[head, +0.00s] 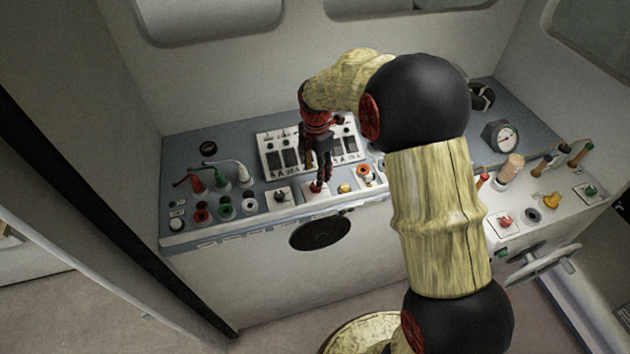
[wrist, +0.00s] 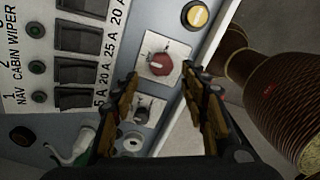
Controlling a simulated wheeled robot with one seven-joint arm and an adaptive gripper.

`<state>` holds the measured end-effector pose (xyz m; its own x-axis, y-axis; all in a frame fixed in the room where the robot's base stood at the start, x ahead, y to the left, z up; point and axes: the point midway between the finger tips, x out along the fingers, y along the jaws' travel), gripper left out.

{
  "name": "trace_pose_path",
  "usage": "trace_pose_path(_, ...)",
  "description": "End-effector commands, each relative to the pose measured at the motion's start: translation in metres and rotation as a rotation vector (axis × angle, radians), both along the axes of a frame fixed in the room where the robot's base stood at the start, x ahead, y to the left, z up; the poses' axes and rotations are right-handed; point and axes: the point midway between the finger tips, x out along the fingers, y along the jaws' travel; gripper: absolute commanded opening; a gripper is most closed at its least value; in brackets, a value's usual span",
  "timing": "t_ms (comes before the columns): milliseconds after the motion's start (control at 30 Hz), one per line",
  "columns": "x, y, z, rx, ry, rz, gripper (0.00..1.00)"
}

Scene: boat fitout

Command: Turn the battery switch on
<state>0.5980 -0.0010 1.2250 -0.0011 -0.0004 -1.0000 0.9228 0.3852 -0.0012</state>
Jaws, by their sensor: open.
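The battery switch appears to be the red rotary knob (wrist: 159,66) on a square white plate in the wrist view. A pale mark shows on the knob; I cannot read its setting. My gripper (wrist: 160,76) is open, with one finger on each side of the knob's near edge in the picture; whether they touch it I cannot tell. In the head view my gripper (head: 318,180) points down at the front of the console, over the red knob (head: 316,189), which it partly hides.
A breaker panel (head: 278,143) with black rockers stands behind my gripper. A black knob (head: 281,196) is to the left and a yellow button (head: 345,188) to the right. Coloured levers (head: 220,174) stand at the left. A round black disc (head: 320,232) is on the front face.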

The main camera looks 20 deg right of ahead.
Motion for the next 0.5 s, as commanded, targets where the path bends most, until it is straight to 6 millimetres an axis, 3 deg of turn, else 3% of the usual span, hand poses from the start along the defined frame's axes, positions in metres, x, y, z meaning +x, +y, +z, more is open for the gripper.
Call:
trace_pose_path(300,-0.001,0.0,-0.046,0.0,0.002,-0.002,0.44)
trace_pose_path(500,0.0,0.0,-0.058,0.0,0.0,-0.002,0.44)
